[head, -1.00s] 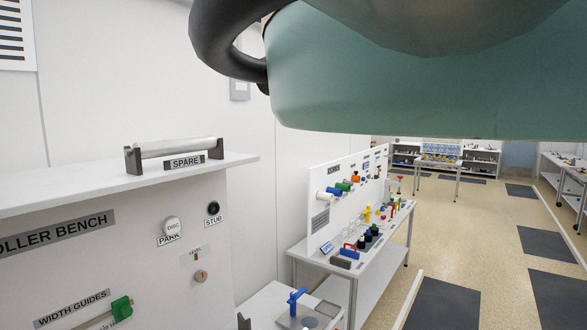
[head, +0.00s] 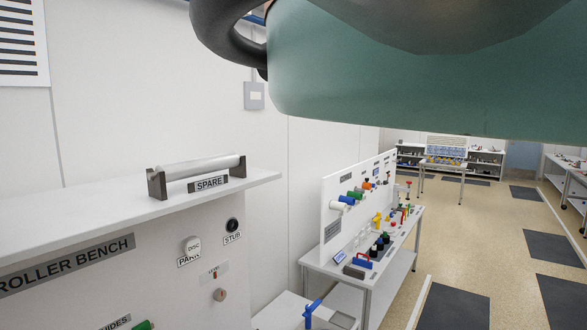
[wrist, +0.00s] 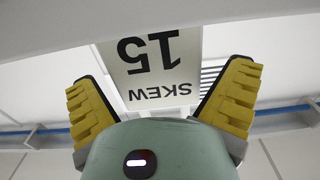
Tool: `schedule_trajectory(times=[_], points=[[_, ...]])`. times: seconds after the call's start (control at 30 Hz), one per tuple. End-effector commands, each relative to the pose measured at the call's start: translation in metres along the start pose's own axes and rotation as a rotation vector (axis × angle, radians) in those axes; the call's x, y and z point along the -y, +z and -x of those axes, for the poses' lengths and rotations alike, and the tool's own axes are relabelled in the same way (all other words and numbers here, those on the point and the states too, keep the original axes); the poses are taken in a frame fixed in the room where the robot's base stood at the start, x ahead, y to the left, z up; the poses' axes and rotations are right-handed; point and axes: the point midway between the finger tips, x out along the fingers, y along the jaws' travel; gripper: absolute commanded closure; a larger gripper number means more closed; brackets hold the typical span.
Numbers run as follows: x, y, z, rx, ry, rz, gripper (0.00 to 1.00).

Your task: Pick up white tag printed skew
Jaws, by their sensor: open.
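The white tag (wrist: 150,68) is in the wrist view, at the upper middle, with black print "SKEW" and "15" that reads upside down. Its far end meets a pale, flat edge along the top of the picture. My gripper (wrist: 166,85) is open, with one yellow ribbed finger on each side of the tag. Clear gaps show between the tag and both fingers, and nothing is held. How far the tag is from the fingers in depth I cannot tell. The tag is not seen in the head view.
In the head view, a white roller bench (head: 75,225) with a spare roller (head: 200,173) stands at the left. A bench with a pegboard panel (head: 335,215) stands beyond it. Open floor (head: 455,245) lies at the right. My teal arm link blocks the top.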

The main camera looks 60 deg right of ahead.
Motion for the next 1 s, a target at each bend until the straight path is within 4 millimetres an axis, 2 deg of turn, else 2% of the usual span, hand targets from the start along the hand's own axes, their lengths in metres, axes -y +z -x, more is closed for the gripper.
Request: schedule_trajectory(times=[0.07, 0.67, 1.0], points=[[-0.0016, 0.0002, 0.0, 0.0, 0.003, 0.0, 0.04], [-0.0014, -0.0001, 0.0, 0.0, 0.003, 0.0, 0.66], [-0.0011, -0.0003, 0.0, -0.001, 0.002, 0.0, 0.68]])
